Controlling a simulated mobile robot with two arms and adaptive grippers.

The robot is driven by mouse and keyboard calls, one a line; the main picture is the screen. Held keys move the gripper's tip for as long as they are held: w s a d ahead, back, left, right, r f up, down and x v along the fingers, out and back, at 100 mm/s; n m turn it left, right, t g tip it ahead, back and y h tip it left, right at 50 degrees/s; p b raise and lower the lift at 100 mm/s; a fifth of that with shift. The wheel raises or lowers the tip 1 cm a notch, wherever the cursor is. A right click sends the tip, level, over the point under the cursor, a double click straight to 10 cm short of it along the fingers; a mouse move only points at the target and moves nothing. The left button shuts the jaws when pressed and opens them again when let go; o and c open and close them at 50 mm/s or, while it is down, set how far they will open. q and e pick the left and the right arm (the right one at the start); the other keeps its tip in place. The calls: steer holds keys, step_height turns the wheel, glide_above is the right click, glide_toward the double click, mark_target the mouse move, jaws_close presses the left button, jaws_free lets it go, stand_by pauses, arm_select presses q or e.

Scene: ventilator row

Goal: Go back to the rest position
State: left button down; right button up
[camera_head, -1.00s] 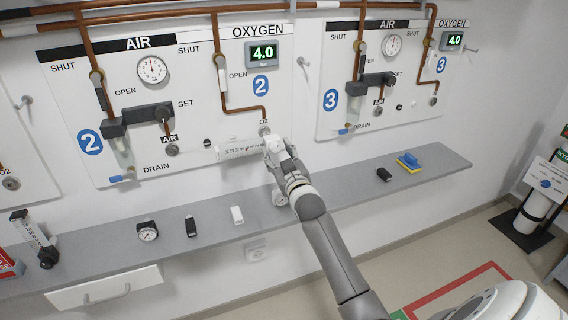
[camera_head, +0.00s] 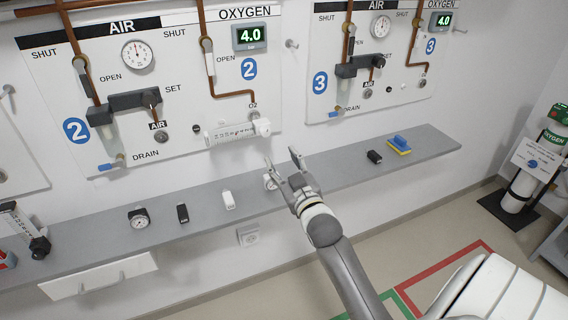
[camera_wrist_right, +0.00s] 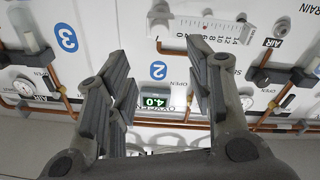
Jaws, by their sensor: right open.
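My right gripper (camera_head: 281,164) is open and empty in the head view, in front of the wall just above the grey shelf (camera_head: 330,172). Its two fingers also show spread apart in the right wrist view (camera_wrist_right: 160,75). A white flowmeter (camera_head: 232,132) with a scale lies sideways at the O2 outlet of panel 2, above and left of the gripper and apart from it. The flowmeter also shows at the top of the right wrist view (camera_wrist_right: 215,30). My left gripper is not in view.
On the shelf are a round gauge (camera_head: 139,217), a black block (camera_head: 182,213), a white block (camera_head: 228,200), another black block (camera_head: 374,157) and a blue-yellow sponge (camera_head: 399,145). A tube flowmeter (camera_head: 25,230) stands at the left. An oxygen cylinder (camera_head: 520,190) stands at the right.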

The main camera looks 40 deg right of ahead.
stand_by(0.4)
steer(key=a+f+g+y, duration=0.1)
steer(key=a+f+g, duration=0.1)
steer(key=f, duration=0.8)
steer(key=a+f+g+y, duration=0.1)
steer(key=a+f+g, duration=0.1)
steer(key=f, duration=0.7)
steer(key=s+a+f+g+y, duration=0.1)
steer(key=s+a+f+g, duration=0.1)
steer(key=s+f, duration=0.35)
steer(key=s+a+f+n+g, duration=0.1)
steer(key=s+a+f, duration=0.1)
steer(key=f, duration=0.7)
steer(key=s+a+f+g+y, duration=0.15)
steer(key=s+f, duration=0.25)
steer(key=f, duration=0.4)
steer(key=s+a+f+g, duration=0.4)
steer(key=s+f, duration=0.8)
steer(key=s, duration=0.2)
steer(key=s+a+f+g, duration=0.1)
steer(key=s+f, duration=0.3)
steer(key=s, duration=0.7)
steer(key=s+a+f+n+g, duration=0.1)
steer(key=s+f+g, duration=0.2)
steer(key=s, duration=0.8)
steer(key=shift+s+a+f+g, duration=0.15)
steer(key=shift+s+f+g, duration=0.25)
steer(key=shift+f, duration=0.3)
